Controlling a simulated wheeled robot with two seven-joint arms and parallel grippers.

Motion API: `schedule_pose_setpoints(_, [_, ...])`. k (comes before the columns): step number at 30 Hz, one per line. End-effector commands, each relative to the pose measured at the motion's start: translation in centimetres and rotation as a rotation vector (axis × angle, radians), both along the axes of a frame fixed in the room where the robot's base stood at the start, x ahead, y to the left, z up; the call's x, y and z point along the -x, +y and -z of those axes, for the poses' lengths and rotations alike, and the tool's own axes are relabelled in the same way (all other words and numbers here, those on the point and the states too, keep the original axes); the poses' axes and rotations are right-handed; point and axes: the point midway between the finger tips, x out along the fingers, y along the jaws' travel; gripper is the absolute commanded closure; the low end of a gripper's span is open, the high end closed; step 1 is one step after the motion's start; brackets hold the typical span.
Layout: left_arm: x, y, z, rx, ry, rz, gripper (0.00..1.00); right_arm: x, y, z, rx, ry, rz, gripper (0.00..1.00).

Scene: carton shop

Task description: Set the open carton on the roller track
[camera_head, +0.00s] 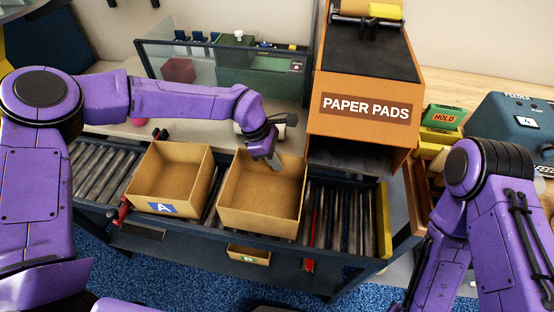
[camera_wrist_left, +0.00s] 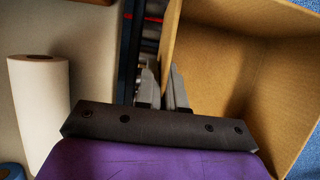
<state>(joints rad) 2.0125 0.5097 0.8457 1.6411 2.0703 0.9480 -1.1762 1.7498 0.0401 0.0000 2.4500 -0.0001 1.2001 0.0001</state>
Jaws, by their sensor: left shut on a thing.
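Two open brown cartons stand side by side at the roller track (camera_head: 340,222). The left one (camera_head: 170,172) has a blue "A" label on its front. The plain right one (camera_head: 258,207) is upright and looks empty inside. My left gripper (camera_head: 276,162) is shut on the far wall of the plain carton. In the left wrist view, the fingers (camera_wrist_left: 164,88) straddle the wall of this carton (camera_wrist_left: 245,70). I cannot tell whether its base touches the rollers. My right arm shows at the right, but its gripper is out of view.
An orange "PAPER PADS" dispenser (camera_head: 366,108) stands behind the track, to the right. A yellow bar (camera_head: 384,220) closes the track's right end. Bare rollers lie right of the plain carton. A white roll (camera_wrist_left: 40,110) stands near my left gripper.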

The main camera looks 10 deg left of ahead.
Motion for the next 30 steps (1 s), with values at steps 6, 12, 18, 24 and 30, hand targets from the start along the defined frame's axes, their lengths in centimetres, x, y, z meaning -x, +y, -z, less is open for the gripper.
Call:
schedule_pose_setpoints(6, [-1.5, -0.1, 0.5, -0.002, 0.004, 0.001, 1.00, 0.0, 0.0, -1.0, 0.000, 0.000, 0.000, 0.57])
schedule_pose_setpoints(12, [-1.5, -0.1, 3.4, 0.000, 0.001, 0.000, 1.00, 0.0, 0.0, -1.8, 0.000, 0.000, 0.000, 0.57])
schedule_pose_setpoints(18, [-1.5, -0.1, 3.6, 0.001, 0.000, 0.000, 1.00, 0.0, 0.0, -1.7, 0.000, 0.000, 0.000, 0.57])
schedule_pose_setpoints(24, [-1.5, -0.1, 3.7, 0.001, 0.001, 0.000, 0.66, 0.0, 0.0, -1.5, 0.000, 0.000, 0.000, 0.57])
schedule_pose_setpoints(30, [-1.5, -0.1, 3.7, 0.000, 0.000, 0.000, 0.66, 0.0, 0.0, -1.6, 0.000, 0.000, 0.000, 0.57])
